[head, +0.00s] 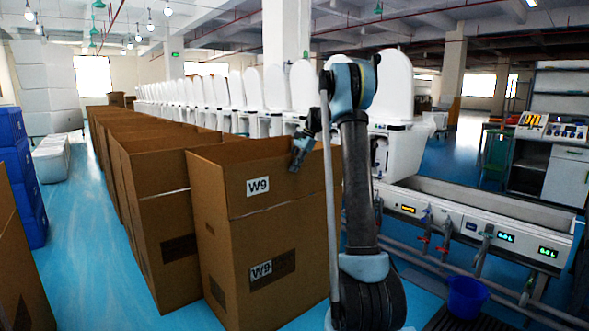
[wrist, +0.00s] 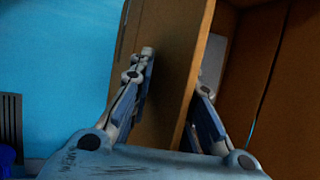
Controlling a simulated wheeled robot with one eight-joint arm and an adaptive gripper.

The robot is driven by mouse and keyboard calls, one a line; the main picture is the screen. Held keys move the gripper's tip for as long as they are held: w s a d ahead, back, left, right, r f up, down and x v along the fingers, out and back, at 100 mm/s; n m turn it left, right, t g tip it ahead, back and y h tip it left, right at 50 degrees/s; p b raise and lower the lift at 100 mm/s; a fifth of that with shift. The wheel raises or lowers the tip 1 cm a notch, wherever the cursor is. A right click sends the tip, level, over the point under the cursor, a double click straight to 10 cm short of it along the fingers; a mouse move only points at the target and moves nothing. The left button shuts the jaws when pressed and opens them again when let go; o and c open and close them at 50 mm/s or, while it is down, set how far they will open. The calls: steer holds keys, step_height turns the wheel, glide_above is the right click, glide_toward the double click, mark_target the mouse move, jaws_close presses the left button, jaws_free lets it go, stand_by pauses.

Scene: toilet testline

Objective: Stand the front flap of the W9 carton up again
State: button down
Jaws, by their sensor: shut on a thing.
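The W9 carton (head: 225,245) is a tall brown box with an open top, in front of me in the head view. Its front flap (head: 225,198) stands up, roughly in line with the front wall below a crease, and bears a white W9 label (head: 258,186). My gripper (head: 298,165) is at the upper edge of this flap, towards its right end. In the wrist view my gripper (wrist: 174,75) has one finger on each side of the cardboard flap (wrist: 172,70) and is shut on it. The inner finger is partly hidden behind the flap.
A row of brown cartons (head: 150,215) runs back on the left. White toilets (head: 275,95) line up behind the carton. A trough bench (head: 480,208) with taps stands right, with a blue bucket (head: 467,296) below. Blue crates (head: 18,170) stand far left. Blue floor is clear between crates and cartons.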

steer(key=shift+w+a, duration=0.1)
steer(key=shift+a, duration=0.05)
steer(key=c, duration=1.8)
jaws_free()
steer(key=shift+f, duration=0.1)
steer(key=v, duration=1.2)
